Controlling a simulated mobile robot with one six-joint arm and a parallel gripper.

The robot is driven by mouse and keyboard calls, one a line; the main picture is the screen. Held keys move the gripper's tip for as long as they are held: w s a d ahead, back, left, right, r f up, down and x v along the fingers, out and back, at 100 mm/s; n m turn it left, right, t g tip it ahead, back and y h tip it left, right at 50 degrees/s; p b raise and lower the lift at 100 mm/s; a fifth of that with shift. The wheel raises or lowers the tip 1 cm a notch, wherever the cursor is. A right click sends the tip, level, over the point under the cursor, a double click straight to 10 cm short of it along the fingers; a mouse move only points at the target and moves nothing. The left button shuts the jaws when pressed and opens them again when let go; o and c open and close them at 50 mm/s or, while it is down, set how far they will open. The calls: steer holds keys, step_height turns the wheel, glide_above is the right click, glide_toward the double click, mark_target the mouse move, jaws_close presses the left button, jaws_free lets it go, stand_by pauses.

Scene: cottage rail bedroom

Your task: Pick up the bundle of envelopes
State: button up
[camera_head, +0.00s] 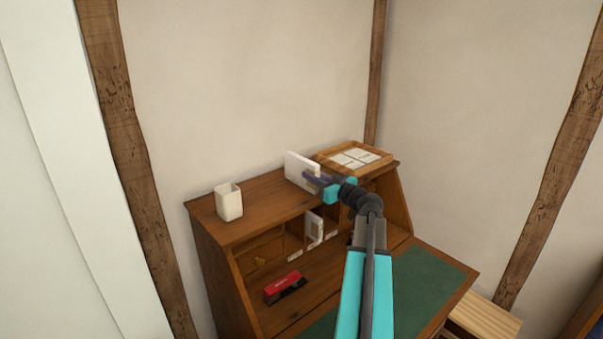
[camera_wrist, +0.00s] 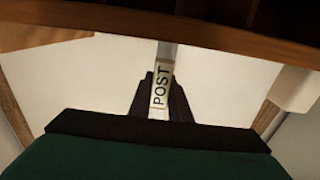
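The bundle of envelopes (camera_head: 297,167) appears to be the white, upright, flat thing on top of the desk. In the wrist view its narrow edge (camera_wrist: 162,85) carries the word POST. My gripper (camera_head: 316,181) reaches its lower right side in the head view. In the wrist view the dark fingers of my gripper (camera_wrist: 163,95) lie close against both sides of that edge, with no clear gap. The bundle seems to stand at the desk top, and I see no lift. Its base is partly hidden by my gripper.
The wooden desk (camera_head: 262,198) has a white cup (camera_head: 229,202) on its top at left. A wooden tray (camera_head: 377,166) with white cards stands close behind at right. A red and black box (camera_head: 285,287) lies lower down. A white thing (camera_head: 315,229) sits in a pigeonhole.

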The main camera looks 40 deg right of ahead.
mark_target(317, 169)
steer(key=shift+r, duration=0.25)
jaws_close()
steer(key=shift+r+b, duration=0.9)
steer(key=shift+r, duration=0.45)
steer(key=shift+s+r, duration=0.1)
steer(key=shift+s, duration=0.15)
steer(key=s+a+r+b, duration=0.1)
steer(key=s+a+b, duration=0.2)
steer(key=s, duration=1.2)
steer(key=shift+a+r+b, duration=0.2)
steer(key=shift+r+b, duration=0.1)
steer(key=shift+b, duration=0.7)
steer(key=shift+s, duration=0.2)
